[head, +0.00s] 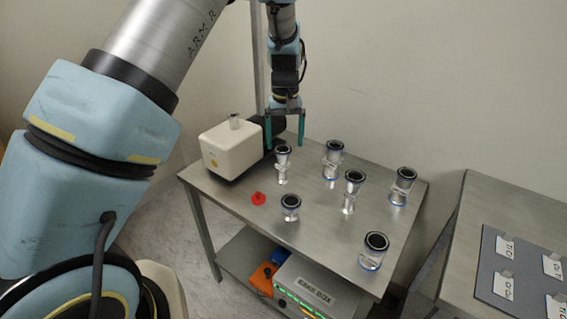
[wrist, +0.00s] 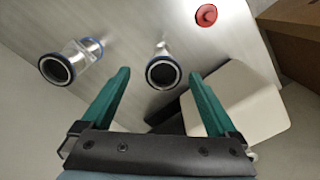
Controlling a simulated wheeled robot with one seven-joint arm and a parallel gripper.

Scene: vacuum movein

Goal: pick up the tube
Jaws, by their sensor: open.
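Several metal tube-like fittings with dark-rimmed open tops stand on the steel table (head: 240,196); I cannot tell which one the task means. The nearest to my gripper (head: 285,141) is a slim upright tube (head: 283,166), just below the fingertips. In the wrist view this tube (wrist: 162,72) shows its round open end between the two green fingers of my gripper (wrist: 160,74), with gaps on both sides. My gripper is open and empty, pointing down. A second fitting with blue rings (head: 332,160) stands to the right; it appears at left in the wrist view (wrist: 70,62).
A cream pump box (head: 228,150) stands close left of my gripper. A red cap (head: 258,198) lies in front. Other fittings (head: 352,190) (head: 402,186) (head: 290,207) (head: 373,250) stand right and in front. A second table (head: 480,200) with a labelled grey board is at far right.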

